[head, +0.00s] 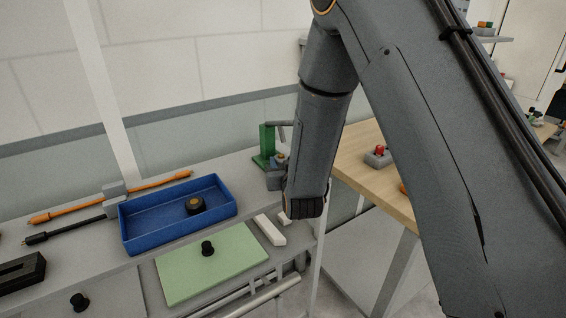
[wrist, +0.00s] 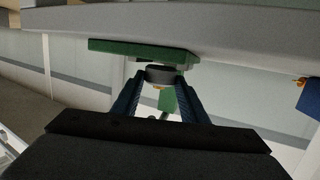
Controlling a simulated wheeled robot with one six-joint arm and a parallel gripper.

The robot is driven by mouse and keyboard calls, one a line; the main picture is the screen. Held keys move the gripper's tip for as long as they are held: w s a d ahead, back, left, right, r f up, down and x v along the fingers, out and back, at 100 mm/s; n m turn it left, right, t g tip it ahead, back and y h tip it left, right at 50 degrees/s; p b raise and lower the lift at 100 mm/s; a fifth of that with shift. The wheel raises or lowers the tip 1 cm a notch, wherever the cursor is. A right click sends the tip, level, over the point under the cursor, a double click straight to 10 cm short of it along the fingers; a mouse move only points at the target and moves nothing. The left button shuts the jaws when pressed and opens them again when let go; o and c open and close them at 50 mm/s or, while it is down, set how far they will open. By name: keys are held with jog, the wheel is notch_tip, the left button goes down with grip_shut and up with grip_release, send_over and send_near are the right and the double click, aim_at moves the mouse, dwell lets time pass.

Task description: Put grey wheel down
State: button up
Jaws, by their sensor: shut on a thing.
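My gripper (wrist: 160,80) is shut on a dark grey wheel (wrist: 160,73), which sits between its two blue-black fingertips in the wrist view. A small yellowish part shows under the wheel. A green stand stands right by the wheel; its flat base (wrist: 115,46) and its post (wrist: 168,99) show in the wrist view, which looks upside down. In the head view the green stand (head: 266,140) is at the back right of the grey bench. My arm covers much of that spot there, and I cannot tell whether the wheel touches the stand.
A blue tray (head: 150,240) on the bench holds a dark round piece with a yellowish centre (head: 196,205). A green panel (head: 180,275) with a black knob is in front. Orange and black rods lie behind left. A wooden table (head: 365,180) stands to the right.

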jog(key=shift+f+b, duration=0.3)
jog(key=shift+f, duration=0.15)
jog(key=o, duration=1.2)
jog(key=shift+r, duration=0.1)
jog(key=shift+r, duration=0.2)
jog(key=r+b+v, duration=0.1)
jog(key=b+v, duration=0.1)
jog(key=v, duration=1)
jog(key=s+d+f+m+g+h, duration=0.25)
jog(key=s+d+f+g, duration=0.35)
jog(key=s+d+g, duration=0.6)
jog(key=s+d, duration=0.2)
jog(key=s+d+g, duration=0.1)
jog(key=s+d, duration=0.1)
jog(key=s, duration=0.1)
jog(key=s+d+g, duration=0.1)
jog(key=s+d, duration=0.1)
jog(key=shift+s+d+r+h, duration=0.35)
jog(key=shift+s+d+r, duration=0.05)
